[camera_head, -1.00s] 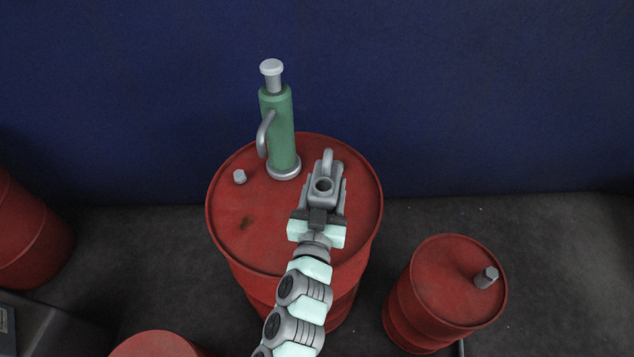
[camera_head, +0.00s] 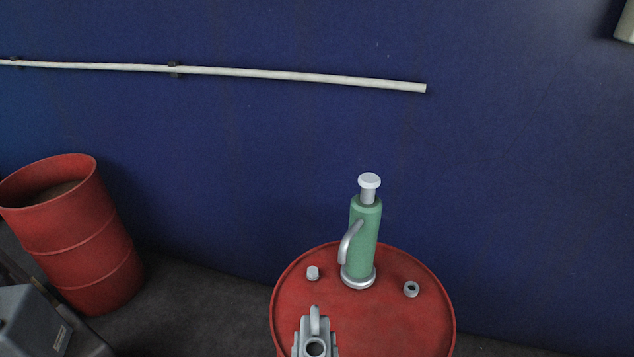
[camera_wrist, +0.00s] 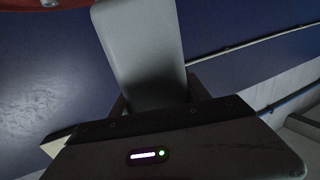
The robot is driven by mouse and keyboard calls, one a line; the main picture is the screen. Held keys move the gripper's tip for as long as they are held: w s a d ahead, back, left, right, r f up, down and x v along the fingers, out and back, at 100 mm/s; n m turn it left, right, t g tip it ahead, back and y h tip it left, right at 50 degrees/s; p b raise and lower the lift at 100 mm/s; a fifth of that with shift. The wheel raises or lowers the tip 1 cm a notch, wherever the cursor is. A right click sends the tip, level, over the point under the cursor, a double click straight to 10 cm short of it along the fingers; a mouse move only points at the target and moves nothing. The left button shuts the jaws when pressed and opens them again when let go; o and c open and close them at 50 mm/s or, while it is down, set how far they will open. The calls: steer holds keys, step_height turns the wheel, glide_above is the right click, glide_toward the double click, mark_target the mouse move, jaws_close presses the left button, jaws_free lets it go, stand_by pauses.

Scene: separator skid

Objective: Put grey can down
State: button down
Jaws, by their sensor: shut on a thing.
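In the wrist view a smooth grey body (camera_wrist: 142,50), which looks like the can, sticks out from my gripper's dark housing. The can's underside is hidden.
A green cylinder (camera_head: 364,235) with a silver handle and white cap stands at the back of the drum top. An open red drum (camera_head: 78,240) stands left. A pale pipe (camera_head: 270,75) runs along the blue wall.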

mark_target(311, 339)
steer(key=shift+a+r+p, duration=0.15)
steer(key=shift+r+p, duration=0.45)
steer(key=shift+r, duration=0.15)
steer(key=r+p, duration=0.1)
steer(key=p, duration=0.1)
steer(key=r+p, duration=0.1)
steer(key=p, duration=0.2)
steer(key=shift+s+a, duration=0.15)
steer(key=shift+a, duration=0.1)
steer(key=r+p, duration=0.1)
steer(key=p, duration=0.1)
steer(key=r+p, duration=0.1)
steer(key=p, duration=0.2)
steer(key=shift+s, duration=0.35)
steer(key=s+r+p, duration=0.1)
steer(key=p, duration=0.3)
steer(key=shift+d, duration=0.4)
steer(key=shift+s+d+p, duration=0.2)
steer(key=shift+p, duration=0.2)
steer(key=shift+f, duration=0.1)
